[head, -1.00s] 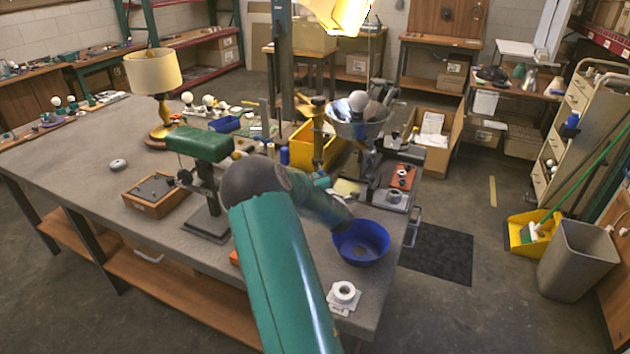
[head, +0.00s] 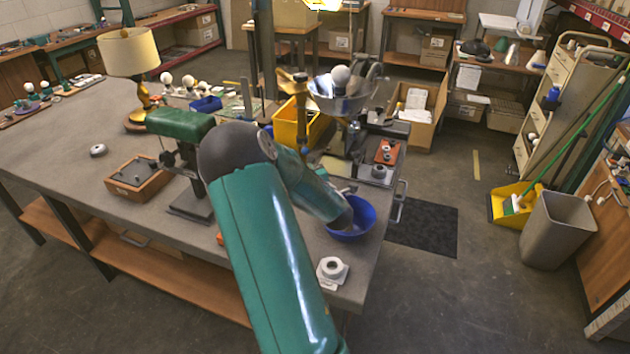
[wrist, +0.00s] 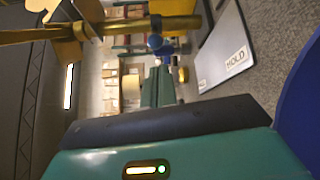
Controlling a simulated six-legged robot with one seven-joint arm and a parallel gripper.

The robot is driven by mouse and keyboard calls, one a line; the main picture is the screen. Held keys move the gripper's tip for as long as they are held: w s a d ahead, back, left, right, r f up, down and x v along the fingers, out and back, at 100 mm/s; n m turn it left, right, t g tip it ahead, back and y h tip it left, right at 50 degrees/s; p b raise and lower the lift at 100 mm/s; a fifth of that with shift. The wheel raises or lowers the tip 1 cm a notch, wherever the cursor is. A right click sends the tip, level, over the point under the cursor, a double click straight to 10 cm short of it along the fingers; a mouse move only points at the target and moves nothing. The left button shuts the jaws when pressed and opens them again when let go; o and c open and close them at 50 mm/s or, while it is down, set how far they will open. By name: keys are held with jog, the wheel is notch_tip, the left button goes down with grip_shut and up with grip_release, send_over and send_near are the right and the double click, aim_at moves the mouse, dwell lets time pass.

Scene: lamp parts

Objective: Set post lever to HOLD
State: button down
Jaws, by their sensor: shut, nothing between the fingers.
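A brass post (head: 301,112) with a knobbed top stands beside the yellow bin in the head view. In the wrist view, a brass bar (wrist: 150,27) crosses the top of the picture; it looks like part of the post and its lever. A grey plate with a white HOLD label (wrist: 237,58) lies to its right. My gripper (wrist: 165,124) shows as a dark, wide edge on a teal housing low in the wrist view. It is shut and empty, apart from the brass bar. In the head view my own arm hides its fingers. The lever's setting cannot be read.
A blue bowl (head: 362,217) sits at the bench's right edge, partly behind my arm. A white fitting (head: 332,270) lies near the front corner. A green-topped stand (head: 181,126) is close left of my arm. A metal bowl with a bulb (head: 325,97) stands behind.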

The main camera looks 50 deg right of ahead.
jog(key=v, duration=0.5)
jog(key=shift+s+a, duration=0.1)
jog(key=shift+a, duration=0.25)
jog(key=w+a+r+m+g+y, duration=0.25)
jog(key=a+r+m, duration=0.25)
jog(key=a, duration=0.7)
jog(key=w+a+r+m+g+y, duration=0.2)
jog(key=w+a+r+m+y, duration=0.25)
jog(key=a, duration=0.75)
jog(key=s+a+r+m+g+y, duration=0.1)
jog(key=s+a+r+m+g, duration=0.1)
jog(key=s+a, duration=0.7)
jog(key=s+a+r+m+g+y, duration=0.1)
jog(key=s+a+r, duration=0.3)
jog(key=s+a, duration=0.5)
jog(key=a+g, duration=0.1)
jog(key=a, duration=0.2)
jog(key=shift+a+r+m+y, duration=0.15)
jog(key=shift+a+m+y, duration=0.15)
jog(key=shift+a+m, duration=0.05)
